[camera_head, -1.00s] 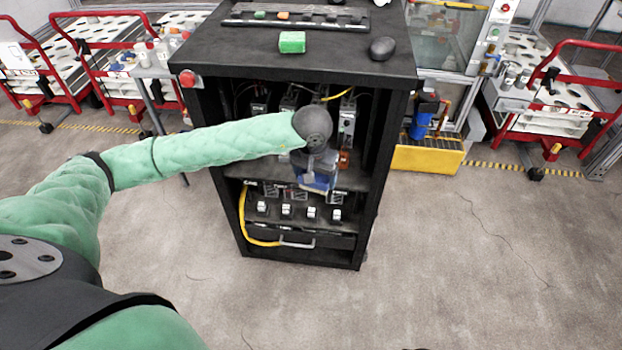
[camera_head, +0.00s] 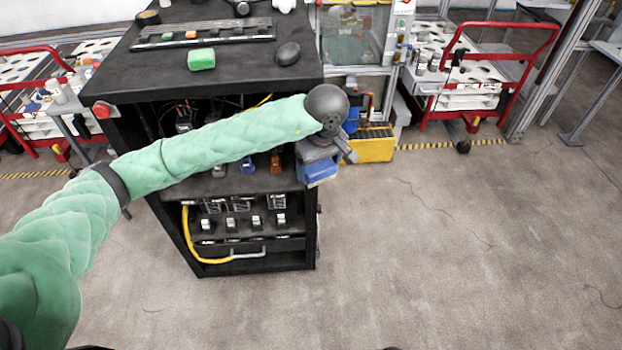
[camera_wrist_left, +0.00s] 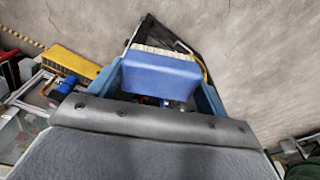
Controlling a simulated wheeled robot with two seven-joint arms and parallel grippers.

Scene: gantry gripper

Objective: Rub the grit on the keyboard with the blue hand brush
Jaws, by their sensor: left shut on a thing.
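The blue hand brush (camera_head: 318,172) is in my left gripper (camera_head: 316,158), held beside the front right edge of the black cabinet, below its top. In the left wrist view the blue brush block (camera_wrist_left: 160,76) sits between the two blue fingers of my left gripper (camera_wrist_left: 160,88), with pale bristles at its far edge. A long dark strip (camera_head: 245,32) with several small coloured pieces lies across the cabinet top; it may be the keyboard. I cannot make out grit on it. My right gripper is not in view.
The cabinet top (camera_head: 135,72) also bears a green block (camera_head: 201,59) and a dark rounded object (camera_head: 288,53). A red button (camera_head: 102,110) is at its left corner. A yellow bin (camera_head: 372,143) stands behind.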

